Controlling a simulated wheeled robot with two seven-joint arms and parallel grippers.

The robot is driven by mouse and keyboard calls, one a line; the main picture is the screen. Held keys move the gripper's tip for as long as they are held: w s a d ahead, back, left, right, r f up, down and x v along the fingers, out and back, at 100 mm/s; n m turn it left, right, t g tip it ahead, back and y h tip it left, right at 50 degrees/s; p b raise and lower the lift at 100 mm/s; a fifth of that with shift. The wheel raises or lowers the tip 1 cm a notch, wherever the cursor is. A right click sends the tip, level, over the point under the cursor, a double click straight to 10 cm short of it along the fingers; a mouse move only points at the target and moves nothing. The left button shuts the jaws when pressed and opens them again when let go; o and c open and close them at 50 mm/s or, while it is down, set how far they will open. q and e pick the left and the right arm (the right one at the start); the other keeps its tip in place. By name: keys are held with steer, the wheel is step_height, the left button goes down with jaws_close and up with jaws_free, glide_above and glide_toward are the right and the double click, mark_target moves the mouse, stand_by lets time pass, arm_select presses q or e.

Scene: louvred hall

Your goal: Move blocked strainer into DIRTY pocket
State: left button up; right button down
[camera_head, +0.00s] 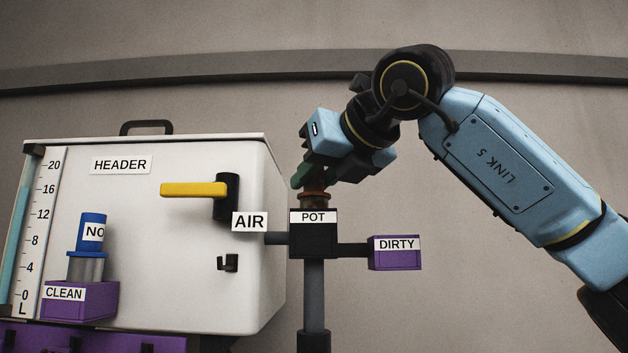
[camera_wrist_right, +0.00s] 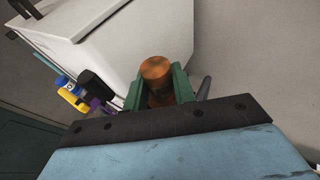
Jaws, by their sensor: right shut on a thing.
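The blocked strainer (camera_head: 314,198) is a rusty orange-brown cylinder at the top of the black POT (camera_head: 312,238). Its lower end is hidden, so I cannot tell how deep it sits in the pot. My right gripper (camera_head: 313,181) is shut on the strainer from above, tilted. In the right wrist view, the strainer's round orange top (camera_wrist_right: 157,69) shows between the green fingers of the right gripper (camera_wrist_right: 159,90). The purple DIRTY pocket (camera_head: 395,257) is on an arm to the right of the pot. My left gripper is not in view.
A white HEADER tank (camera_head: 150,200) with a yellow-handled valve (camera_head: 194,190) stands left of the pot. A blue-capped strainer (camera_head: 91,235) stands in the purple CLEAN pocket (camera_head: 100,309). An AIR label (camera_head: 249,222) sits close to the pot. The space above DIRTY is clear.

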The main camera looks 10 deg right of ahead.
step_height(320, 180, up, 9)
steer(key=p, duration=0.7)
steer(key=shift+f, duration=0.1)
steer(key=shift+r, duration=1)
steer(key=shift+d, duration=0.1)
